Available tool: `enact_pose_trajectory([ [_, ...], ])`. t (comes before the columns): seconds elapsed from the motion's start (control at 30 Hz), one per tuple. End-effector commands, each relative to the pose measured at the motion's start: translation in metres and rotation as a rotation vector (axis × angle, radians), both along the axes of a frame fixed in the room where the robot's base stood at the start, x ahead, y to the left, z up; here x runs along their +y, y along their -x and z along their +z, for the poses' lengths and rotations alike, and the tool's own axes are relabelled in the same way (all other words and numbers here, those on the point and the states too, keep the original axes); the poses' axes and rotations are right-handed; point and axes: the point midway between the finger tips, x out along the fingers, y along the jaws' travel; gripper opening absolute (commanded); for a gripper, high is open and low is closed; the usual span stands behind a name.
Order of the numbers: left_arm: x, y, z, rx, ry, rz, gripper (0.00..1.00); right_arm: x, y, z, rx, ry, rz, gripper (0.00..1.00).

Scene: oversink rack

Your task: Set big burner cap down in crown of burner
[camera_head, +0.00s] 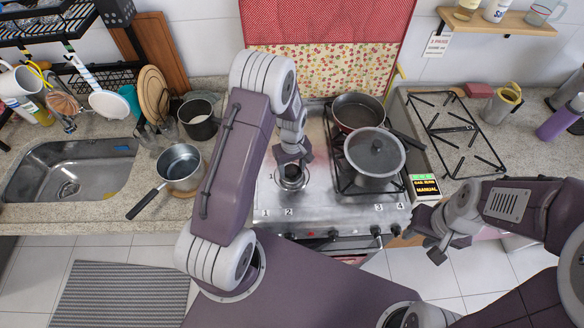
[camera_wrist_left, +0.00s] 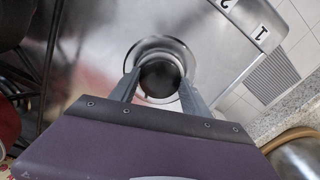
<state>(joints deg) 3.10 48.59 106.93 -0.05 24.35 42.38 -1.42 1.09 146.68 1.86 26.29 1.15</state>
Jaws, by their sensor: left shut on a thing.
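The burner (camera_head: 291,184) is a round metal ring at the front left of the stove top, near the number 1. My left gripper (camera_head: 292,160) points down over it. In the left wrist view the gripper (camera_wrist_left: 159,82) is shut on the dark round big burner cap (camera_wrist_left: 160,80), one finger on each side. The cap lies inside the outline of the burner's shiny ring (camera_wrist_left: 150,43); I cannot tell whether it touches the crown, which it mostly hides. My right gripper (camera_head: 433,247) hangs in front of the counter, right of the stove, away from the burner.
A loose grate (camera_head: 455,130) lies on the right counter.

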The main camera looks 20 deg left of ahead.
Motion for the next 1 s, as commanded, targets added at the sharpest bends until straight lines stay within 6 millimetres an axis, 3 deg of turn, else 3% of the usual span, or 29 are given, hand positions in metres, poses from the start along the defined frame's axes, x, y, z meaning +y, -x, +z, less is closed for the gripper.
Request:
enact_pose_trajectory([
  [0.27, 0.0000, -0.0001, 0.0004, 0.000, 0.000, 0.000, 0.13, 0.0000, 0.0000, 0.0002, 0.000, 0.000, 0.000, 0.36],
  [0.3, 0.0000, -0.0001, 0.0004, 0.000, 0.000, 0.000, 0.63, 0.0000, 0.0000, 0.0002, 0.000, 0.000, 0.000, 0.36],
  [0.37, 0.0000, -0.0001, 0.0004, 0.000, 0.000, 0.000, 0.80, 0.0000, 0.0000, 0.0002, 0.000, 0.000, 0.000, 0.36],
  [0.6, 0.0000, -0.0001, 0.0004, 0.000, 0.000, 0.000, 0.80, 0.0000, 0.0000, 0.0002, 0.000, 0.000, 0.000, 0.36],
  [0.7, 0.0000, 0.0000, 0.0003, 0.000, 0.000, 0.000, 1.00, 0.0000, 0.0000, 0.0001, 0.000, 0.000, 0.000, 0.36],
  [1.0, 0.0000, -0.0001, 0.0037, 0.000, 0.000, 0.000, 1.00, 0.0000, 0.0000, 0.0032, 0.000, 0.000, 0.000, 0.36],
])
